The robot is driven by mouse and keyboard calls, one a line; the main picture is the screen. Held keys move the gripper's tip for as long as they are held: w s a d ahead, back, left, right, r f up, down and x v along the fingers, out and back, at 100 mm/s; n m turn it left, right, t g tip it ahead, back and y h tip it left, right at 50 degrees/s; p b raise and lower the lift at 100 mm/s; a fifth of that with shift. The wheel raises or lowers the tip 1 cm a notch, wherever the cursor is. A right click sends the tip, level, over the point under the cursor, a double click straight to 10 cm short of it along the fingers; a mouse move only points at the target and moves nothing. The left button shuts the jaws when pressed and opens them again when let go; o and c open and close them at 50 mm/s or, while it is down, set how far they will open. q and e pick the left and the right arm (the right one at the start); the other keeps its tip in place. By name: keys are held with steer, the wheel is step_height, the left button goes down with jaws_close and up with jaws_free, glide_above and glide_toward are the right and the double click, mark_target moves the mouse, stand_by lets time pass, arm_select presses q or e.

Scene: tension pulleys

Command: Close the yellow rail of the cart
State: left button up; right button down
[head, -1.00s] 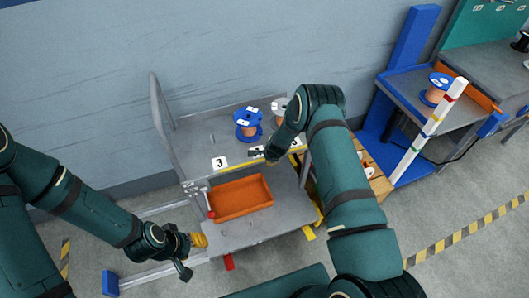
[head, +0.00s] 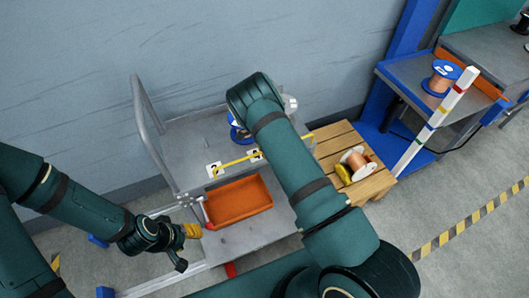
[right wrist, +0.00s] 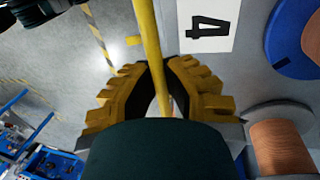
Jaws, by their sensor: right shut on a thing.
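The grey cart (head: 186,150) stands by the wall. Its yellow rail (head: 235,161) runs along the front edge of the upper shelf, partly hidden by my right arm. My right gripper is hidden behind that arm in the head view. In the right wrist view, my right gripper (right wrist: 161,88) has its ridged yellow fingers shut around the yellow rail (right wrist: 148,35). My left gripper (head: 190,232) is low beside the cart's left front corner; its finger opening is not clear.
An orange bin (head: 238,202) sits on the lower shelf. A blue spool (head: 238,132) stands on the upper shelf, partly hidden. A wooden crate (head: 335,137) with spools stands right of the cart. A striped post (head: 437,115) and a workbench stand farther right.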

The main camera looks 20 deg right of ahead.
stand_by(0.4)
steer(key=c, duration=1)
jaws_free()
steer(key=shift+w, duration=0.1)
steer(key=shift+r, duration=0.1)
steer(key=r, duration=0.4)
steer(key=w+r, duration=0.1)
steer(key=r, duration=0.2)
steer(key=w+r, duration=0.1)
steer(key=r, duration=0.3)
steer(key=shift+w+r, duration=0.25)
steer(key=shift+r, duration=0.05)
